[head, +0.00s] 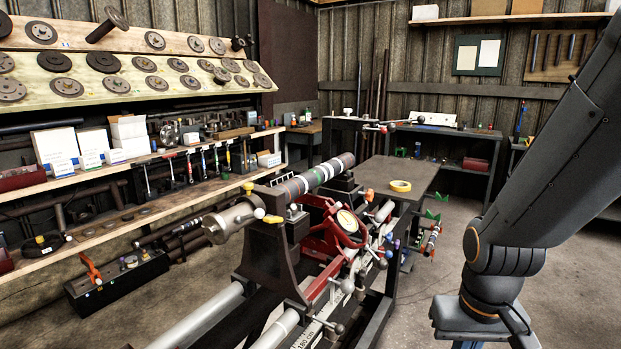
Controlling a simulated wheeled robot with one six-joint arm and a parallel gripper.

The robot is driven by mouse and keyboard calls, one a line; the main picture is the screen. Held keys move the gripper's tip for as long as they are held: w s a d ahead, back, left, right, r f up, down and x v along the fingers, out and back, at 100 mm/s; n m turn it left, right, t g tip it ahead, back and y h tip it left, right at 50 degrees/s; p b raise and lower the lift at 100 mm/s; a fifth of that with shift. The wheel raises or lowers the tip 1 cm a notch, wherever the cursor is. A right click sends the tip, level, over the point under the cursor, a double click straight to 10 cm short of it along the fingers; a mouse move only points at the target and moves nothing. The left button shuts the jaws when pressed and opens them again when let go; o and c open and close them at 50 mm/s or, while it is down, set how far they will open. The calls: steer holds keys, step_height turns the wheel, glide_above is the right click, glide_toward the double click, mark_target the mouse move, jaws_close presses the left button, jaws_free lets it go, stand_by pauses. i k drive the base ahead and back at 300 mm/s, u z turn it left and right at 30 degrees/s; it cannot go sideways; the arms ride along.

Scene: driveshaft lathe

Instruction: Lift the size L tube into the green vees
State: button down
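Two small green vees (433,215) stand on the far right side of the lathe stand, open side up. No tube lies in their visible notches. Just below them is a small banded tube or rod (431,240) with red, white and green marks. A large dark tube (312,177) with white, red and green bands lies along the top of the lathe. I cannot read a size letter on either, so I cannot tell which is size L. My arm (510,245) comes down at the right, well to the right of the vees. Its fingers are below the picture's edge.
Shelves (150,165) line the left wall. The concrete floor (425,300) between the lathe and my arm is clear.

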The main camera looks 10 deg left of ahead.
mark_target(297, 186)
steer(key=z, duration=1.2)
steer(key=i, duration=0.85)
steer(key=u, duration=2.35)
